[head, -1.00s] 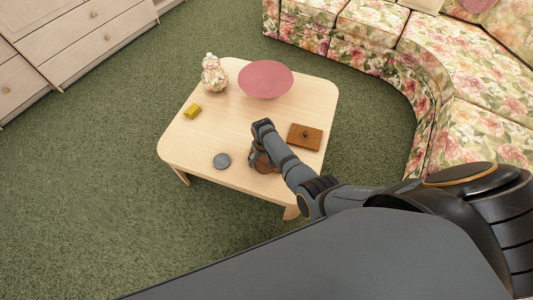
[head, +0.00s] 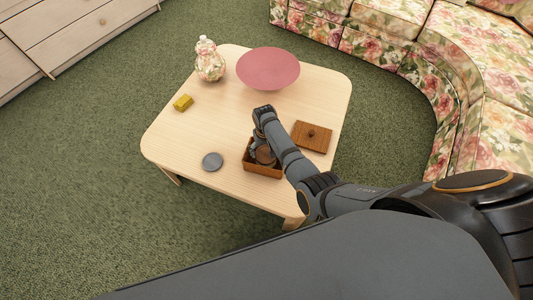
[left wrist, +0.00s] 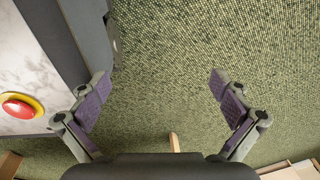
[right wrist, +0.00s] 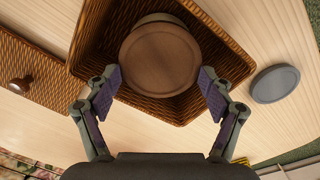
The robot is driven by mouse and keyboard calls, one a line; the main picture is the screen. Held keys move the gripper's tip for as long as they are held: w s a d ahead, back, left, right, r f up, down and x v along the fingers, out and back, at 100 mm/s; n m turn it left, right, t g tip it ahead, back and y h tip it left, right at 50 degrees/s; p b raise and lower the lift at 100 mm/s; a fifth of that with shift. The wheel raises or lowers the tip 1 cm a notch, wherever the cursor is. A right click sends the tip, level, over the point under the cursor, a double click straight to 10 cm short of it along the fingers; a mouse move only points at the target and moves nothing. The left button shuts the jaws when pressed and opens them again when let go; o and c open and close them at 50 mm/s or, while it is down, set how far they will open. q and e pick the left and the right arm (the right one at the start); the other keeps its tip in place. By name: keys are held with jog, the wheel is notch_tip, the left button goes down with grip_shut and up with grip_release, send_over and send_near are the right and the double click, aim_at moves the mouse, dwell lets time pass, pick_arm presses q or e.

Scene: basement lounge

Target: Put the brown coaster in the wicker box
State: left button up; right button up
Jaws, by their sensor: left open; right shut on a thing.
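The brown coaster (right wrist: 160,57) is a round wooden disc held between the fingers of my right gripper (right wrist: 160,88). In the right wrist view it overlaps the inside of the open wicker box (right wrist: 148,104). In the head view the coaster (head: 265,155) shows at the box (head: 262,172), by my right gripper (head: 259,150). Its exact height against the box floor is hard to tell. The right arm partly covers the box. My left gripper (left wrist: 160,105) is open and empty above the green carpet, out of the head view.
The box's lid (head: 312,137) lies on the light wooden table (head: 190,140). A red button (left wrist: 20,106) shows near my left gripper.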

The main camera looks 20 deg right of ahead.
aim_at(265, 152)
notch_tip(265, 152, down, 2)
jog(key=shift+f+b, duration=0.15)
jog(key=shift+b, duration=0.5)
jog(key=shift+s, duration=0.1)
pick_arm(q)
jog(key=w, duration=0.4)
jog(key=shift+w+d+r, duration=0.1)
jog(key=shift+w+d, duration=0.2)
jog(key=shift+w, duration=0.1)
pick_arm(e)
jog(key=shift+f, duration=0.5)
jog(key=o, duration=0.8)
pick_arm(q)
jog(key=shift+w+d, duration=0.1)
jog(key=shift+w, duration=0.4)
pick_arm(e)
jog(key=shift+o, duration=0.2)
pick_arm(q)
jog(key=shift+r, duration=0.1)
pick_arm(e)
jog(key=shift+r, duration=0.15)
